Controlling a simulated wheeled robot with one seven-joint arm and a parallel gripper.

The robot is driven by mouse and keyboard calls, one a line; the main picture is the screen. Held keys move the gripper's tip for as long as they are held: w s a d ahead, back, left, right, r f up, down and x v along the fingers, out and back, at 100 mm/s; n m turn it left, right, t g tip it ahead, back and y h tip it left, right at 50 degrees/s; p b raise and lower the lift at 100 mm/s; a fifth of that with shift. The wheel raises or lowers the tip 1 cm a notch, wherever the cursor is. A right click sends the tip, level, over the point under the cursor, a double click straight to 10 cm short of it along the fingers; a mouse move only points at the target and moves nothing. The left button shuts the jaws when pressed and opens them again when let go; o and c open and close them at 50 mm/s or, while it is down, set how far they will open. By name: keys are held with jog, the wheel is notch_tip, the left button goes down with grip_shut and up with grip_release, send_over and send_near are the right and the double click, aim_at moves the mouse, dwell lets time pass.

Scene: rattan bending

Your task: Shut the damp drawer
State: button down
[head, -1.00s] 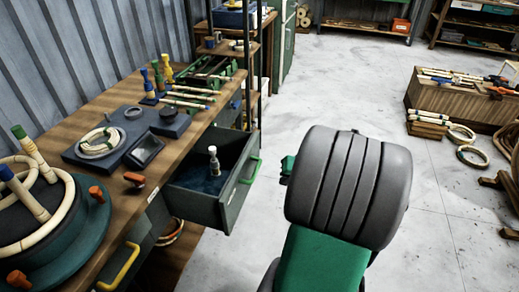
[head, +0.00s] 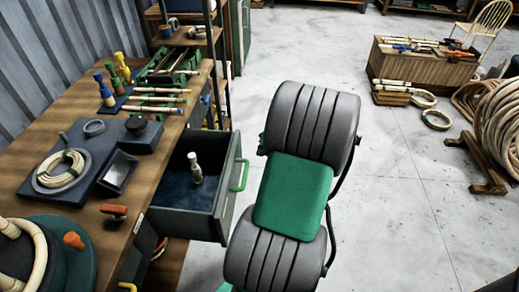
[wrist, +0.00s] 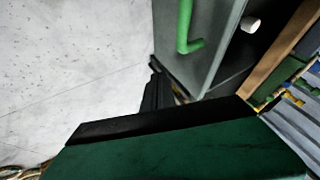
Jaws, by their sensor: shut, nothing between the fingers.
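The damp drawer (head: 207,222) is a dark grey drawer pulled out of the workbench, with a blue-lined inside and a green bar handle (head: 240,174) on its front. A small white-capped bottle (head: 196,170) stands in it. In the wrist view the drawer front (wrist: 218,45), its green handle (wrist: 186,28) and the white bottle cap (wrist: 250,24) show at the upper right. My gripper (wrist: 154,68) is shut and empty, its dark fingers just beside the drawer front. Whether they touch it I cannot tell. In the head view my arm hides the gripper.
The workbench (head: 60,110) holds a dark block with a rattan coil (head: 60,170), several coloured-handled tools and an orange clamp (head: 113,211). A black rack post (head: 212,60) stands behind the drawer. A wooden crate (head: 420,68) and rattan coils lie right; the floor between is clear.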

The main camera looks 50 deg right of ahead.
jog(key=w+a+f, duration=0.2)
jog(key=w+f, duration=0.2)
jog(key=w, duration=0.2)
jog(key=shift+w+a+f, duration=0.15)
jog(key=shift+w+a, duration=0.05)
